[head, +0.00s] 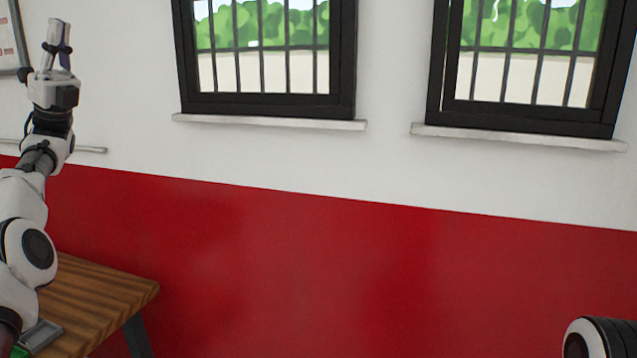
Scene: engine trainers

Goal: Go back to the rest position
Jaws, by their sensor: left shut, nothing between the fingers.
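My left gripper (58,33) is at the upper left of the head view, raised high and pointing up in front of the white wall. Its fingers are shut with nothing between them. My left arm comes up from the lower left edge, beside the wooden table. Only a small part of my right arm shows at the lower right corner, and my right gripper is out of the picture.
A wooden table (105,297) stands at the lower left, with a partly hidden grey and green object (38,338) on it. Behind is a wall, white above and red (330,275) below, with two barred windows (265,100). No obstacle shows mid-view.

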